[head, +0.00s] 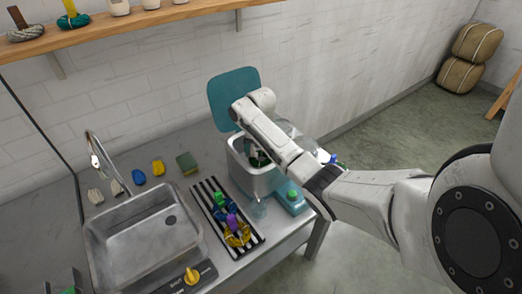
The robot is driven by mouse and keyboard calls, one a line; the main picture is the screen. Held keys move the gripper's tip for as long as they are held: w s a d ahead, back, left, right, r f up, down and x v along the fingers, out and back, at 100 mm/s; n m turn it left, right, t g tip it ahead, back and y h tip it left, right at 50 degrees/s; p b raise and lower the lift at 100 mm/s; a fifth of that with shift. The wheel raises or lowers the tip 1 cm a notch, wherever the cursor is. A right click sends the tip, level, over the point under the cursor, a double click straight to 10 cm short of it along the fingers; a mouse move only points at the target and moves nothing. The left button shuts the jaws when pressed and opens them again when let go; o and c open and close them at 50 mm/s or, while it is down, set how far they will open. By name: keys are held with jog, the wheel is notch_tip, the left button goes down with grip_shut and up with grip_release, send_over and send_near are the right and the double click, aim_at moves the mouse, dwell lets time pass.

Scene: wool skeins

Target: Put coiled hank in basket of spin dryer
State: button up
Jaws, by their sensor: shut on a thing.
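The spin dryer (264,184) is a pale box at the back right of the counter. Its teal lid (234,88) stands open behind it. My arm reaches over the dryer from the right, and my gripper (258,157) is down at its open top. The gripper is dark, small and partly hidden by my arm and the dryer's rim. It is shut on a dark green thing, seemingly the coiled hank (254,161), of which only a little shows. The basket inside is mostly hidden, so I cannot tell whether the hank touches it.
A wooden shelf (130,31) runs above.

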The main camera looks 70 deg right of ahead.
aim_at(261, 156)
jog(key=shift+f, duration=0.15)
jog(key=shift+f, duration=0.2)
jog(key=o, duration=0.7)
jog(key=shift+o, duration=0.2)
jog(key=shift+r, duration=0.1)
notch_tip(261, 156, up, 12)
jog(key=shift+r, duration=0.15)
